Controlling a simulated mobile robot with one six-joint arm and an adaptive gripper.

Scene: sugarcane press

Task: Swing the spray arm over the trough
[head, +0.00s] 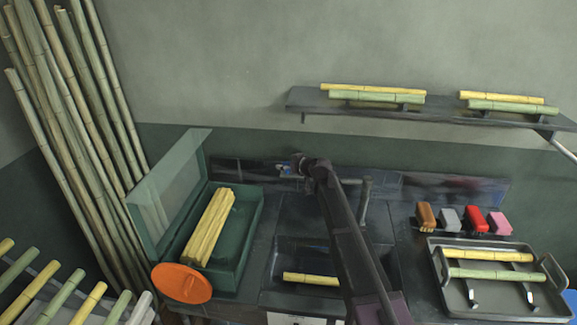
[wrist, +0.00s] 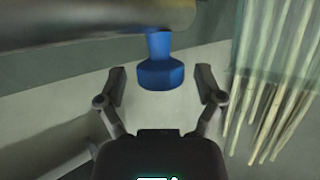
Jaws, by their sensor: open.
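The spray arm shows in the wrist view as a thick grey-brown tube (wrist: 110,18) across the top, with a blue nozzle (wrist: 160,75) hanging from it. A short upright post (head: 365,198) stands right of my arm. My gripper in the wrist view (wrist: 161,84) is open, its fingers on either side of the nozzle with gaps. The dark trough (head: 277,267) lies in the counter nearer the camera, with a yellow cane (head: 311,279) in it, partly behind my arm.
A green lidded box (head: 258,228) with yellow canes and an orange disc (head: 181,283) stand left of the trough. A metal tray (head: 458,295) with canes and several coloured blocks (head: 474,219) are at right. A shelf (head: 440,109) hangs above; tall canes (head: 75,110) lean at left.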

